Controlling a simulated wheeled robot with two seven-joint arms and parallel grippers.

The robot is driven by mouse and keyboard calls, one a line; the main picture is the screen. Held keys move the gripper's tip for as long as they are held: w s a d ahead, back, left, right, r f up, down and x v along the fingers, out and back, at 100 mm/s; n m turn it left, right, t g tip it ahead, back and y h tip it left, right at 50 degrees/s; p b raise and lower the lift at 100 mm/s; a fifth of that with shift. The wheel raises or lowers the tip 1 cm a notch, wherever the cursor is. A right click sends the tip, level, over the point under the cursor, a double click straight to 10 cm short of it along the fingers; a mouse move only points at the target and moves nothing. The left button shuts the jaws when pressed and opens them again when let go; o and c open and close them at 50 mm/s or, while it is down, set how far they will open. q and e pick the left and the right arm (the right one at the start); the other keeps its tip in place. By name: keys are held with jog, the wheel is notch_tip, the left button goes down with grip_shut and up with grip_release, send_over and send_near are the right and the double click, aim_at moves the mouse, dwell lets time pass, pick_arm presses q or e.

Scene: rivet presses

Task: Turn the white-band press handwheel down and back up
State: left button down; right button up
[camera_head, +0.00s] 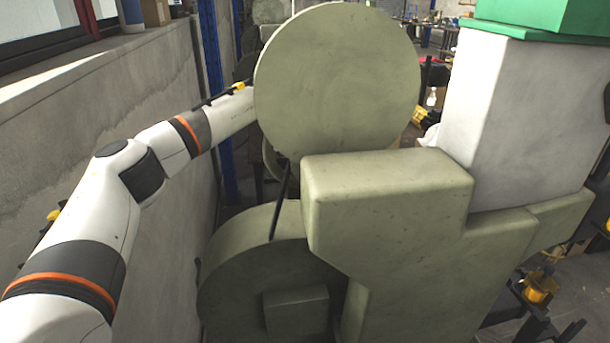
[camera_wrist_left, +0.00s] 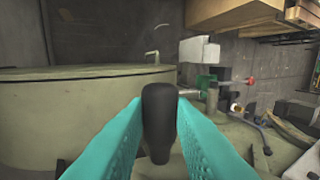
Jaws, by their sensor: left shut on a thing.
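The press (camera_head: 390,200) is olive-green and fills the middle of the head view. A white block or band (camera_head: 510,110) with a green top sits on its right. A large round olive wheel (camera_head: 335,75) stands at the top; an olive drum-like surface also shows at left in the left wrist view (camera_wrist_left: 80,115). My left arm reaches behind this wheel, which hides the left gripper in the head view. In the left wrist view the teal fingers of my left gripper (camera_wrist_left: 160,104) are shut on a black upright handle (camera_wrist_left: 158,125). My right gripper is not in view.
A grey wall (camera_head: 100,110) with a window ledge runs close along my left arm. A lower olive wheel or guard (camera_head: 245,270) bulges at the bottom of the press. Yellow-and-black parts (camera_head: 540,287) stand at the lower right. Wooden boxes (camera_wrist_left: 235,12) show at the wrist view's top.

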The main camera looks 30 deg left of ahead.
pick_arm(q)
jog(key=w+d+t+h+b, duration=0.1)
jog(key=h+b, duration=0.1)
jog(key=b, duration=0.1)
jog(key=shift+t, duration=0.3)
jog(key=shift+w+d+r+t+h+b, duration=0.1)
jog(key=shift+d+r+t+h+b, duration=0.25)
jog(key=shift+b, duration=0.4)
jog(key=shift+a+r, duration=0.1)
jog(key=c, duration=1.3)
grip_release()
jog(key=shift+o, duration=0.2)
